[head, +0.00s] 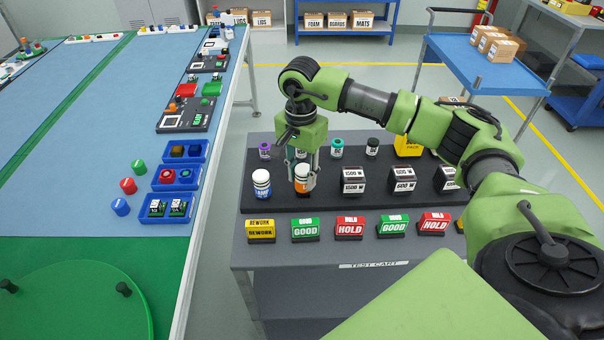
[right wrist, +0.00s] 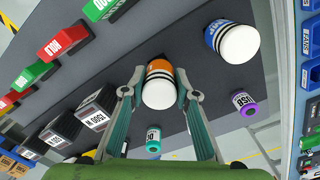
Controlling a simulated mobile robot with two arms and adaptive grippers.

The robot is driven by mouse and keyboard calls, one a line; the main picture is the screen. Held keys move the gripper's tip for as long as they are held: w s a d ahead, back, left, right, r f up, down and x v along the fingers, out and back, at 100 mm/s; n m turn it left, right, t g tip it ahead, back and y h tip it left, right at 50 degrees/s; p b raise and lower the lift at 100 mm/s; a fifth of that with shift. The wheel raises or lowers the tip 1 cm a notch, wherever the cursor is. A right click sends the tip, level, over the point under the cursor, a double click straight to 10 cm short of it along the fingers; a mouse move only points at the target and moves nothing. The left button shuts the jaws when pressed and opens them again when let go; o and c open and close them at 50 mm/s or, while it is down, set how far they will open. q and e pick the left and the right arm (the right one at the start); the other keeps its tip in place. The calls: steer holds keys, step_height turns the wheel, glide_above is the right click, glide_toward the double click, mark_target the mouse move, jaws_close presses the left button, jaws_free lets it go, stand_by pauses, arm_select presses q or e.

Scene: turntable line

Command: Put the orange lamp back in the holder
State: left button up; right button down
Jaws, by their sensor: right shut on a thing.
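The orange lamp (head: 302,181) has a white cap and an orange body with dark and white bands. It is upright at the front left of the black board (head: 400,197) on the test cart. My right gripper (head: 303,183) points down and is shut on it, one finger on each side. In the right wrist view the lamp (right wrist: 159,88) sits between the fingertips (right wrist: 160,92). I cannot tell whether its base touches the board. I cannot make out for sure which thing is the lamp's holder. My left gripper is not in view.
A blue-banded white lamp (head: 262,184) stands close left of the gripper. Black labelled blocks (head: 354,181) stand to the right. Small purple (head: 265,150) and teal (head: 337,148) cylinders are behind. Coloured signs (head: 305,229) line the front. The blue table (head: 75,110) is left.

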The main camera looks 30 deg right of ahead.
steer(key=shift+f+b, duration=0.65)
steer(key=shift+f, duration=0.15)
steer(key=c, duration=1.5)
jaws_free()
step_height(320, 180, up, 12)
steer(key=shift+w+r, duration=0.1)
